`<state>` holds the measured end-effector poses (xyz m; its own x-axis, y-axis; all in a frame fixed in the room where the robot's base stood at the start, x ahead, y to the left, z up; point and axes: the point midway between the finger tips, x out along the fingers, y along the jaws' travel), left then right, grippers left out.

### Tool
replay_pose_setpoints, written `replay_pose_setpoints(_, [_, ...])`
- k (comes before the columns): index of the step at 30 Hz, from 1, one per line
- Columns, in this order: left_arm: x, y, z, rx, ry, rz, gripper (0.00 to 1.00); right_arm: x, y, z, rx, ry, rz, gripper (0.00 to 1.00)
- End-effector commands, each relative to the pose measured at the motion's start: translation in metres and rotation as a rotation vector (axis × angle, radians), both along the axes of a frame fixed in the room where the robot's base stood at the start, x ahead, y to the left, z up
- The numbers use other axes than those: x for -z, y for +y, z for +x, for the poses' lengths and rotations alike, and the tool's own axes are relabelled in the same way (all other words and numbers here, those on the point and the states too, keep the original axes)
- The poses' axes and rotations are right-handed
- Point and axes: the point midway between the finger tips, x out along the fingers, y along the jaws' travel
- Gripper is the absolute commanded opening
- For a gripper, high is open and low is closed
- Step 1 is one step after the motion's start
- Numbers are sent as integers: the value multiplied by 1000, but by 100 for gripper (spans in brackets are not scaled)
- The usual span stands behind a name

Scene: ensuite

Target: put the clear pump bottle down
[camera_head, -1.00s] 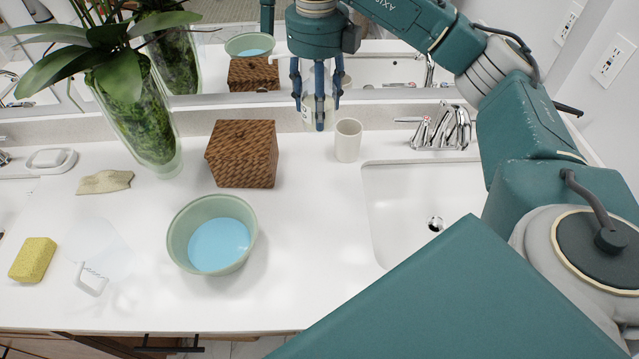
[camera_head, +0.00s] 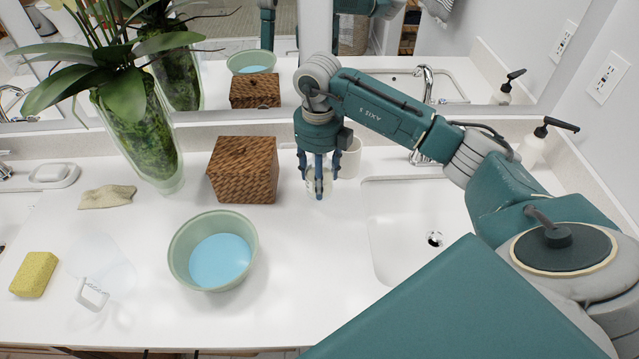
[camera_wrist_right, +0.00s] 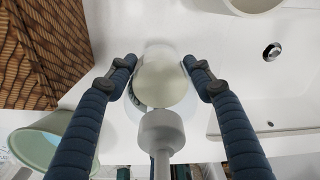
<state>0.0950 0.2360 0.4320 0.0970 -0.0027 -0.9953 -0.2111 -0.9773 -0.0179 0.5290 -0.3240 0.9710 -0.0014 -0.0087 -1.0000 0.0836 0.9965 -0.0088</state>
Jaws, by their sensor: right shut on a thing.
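The clear pump bottle (camera_head: 312,188) is upright between the fingers of my right gripper (camera_head: 319,185), mostly hidden by them in the head view. It is at or just above the counter; I cannot tell whether its base touches. In the right wrist view the bottle (camera_wrist_right: 160,85) is seen from above, its pale pump (camera_wrist_right: 161,132) toward the camera. The right gripper's fingers (camera_wrist_right: 159,66) are shut on it from both sides. My left gripper is not in view.
A wicker box (camera_head: 242,170) stands left of the bottle and a white cup (camera_head: 350,158) close on its right. The sink (camera_head: 410,215) lies to the right. A green bowl (camera_head: 212,250) stands nearer. The counter (camera_head: 310,255) in front of the bottle is clear.

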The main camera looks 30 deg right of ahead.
Motion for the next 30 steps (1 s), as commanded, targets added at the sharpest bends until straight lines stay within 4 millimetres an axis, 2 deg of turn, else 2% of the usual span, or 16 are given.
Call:
replay_pose_setpoints(6, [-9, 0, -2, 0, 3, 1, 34, 29, 0, 0, 0, 2, 0, 12])
replay_pose_setpoints(18, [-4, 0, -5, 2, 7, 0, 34, 37, 0, 0, -1, 0, 0, 12])
replay_pose_setpoints(19, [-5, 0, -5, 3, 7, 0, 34, 37, 0, 0, -1, 1, -1, 53])
replay_pose_setpoints(21, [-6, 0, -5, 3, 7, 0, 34, 36, 0, -1, -1, 2, 0, 67])
replay_pose_setpoints(22, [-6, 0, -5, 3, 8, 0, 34, 36, 0, -1, -1, 2, 0, 70])
replay_pose_setpoints(30, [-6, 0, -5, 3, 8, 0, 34, 36, 0, -1, -1, 2, 0, 70])
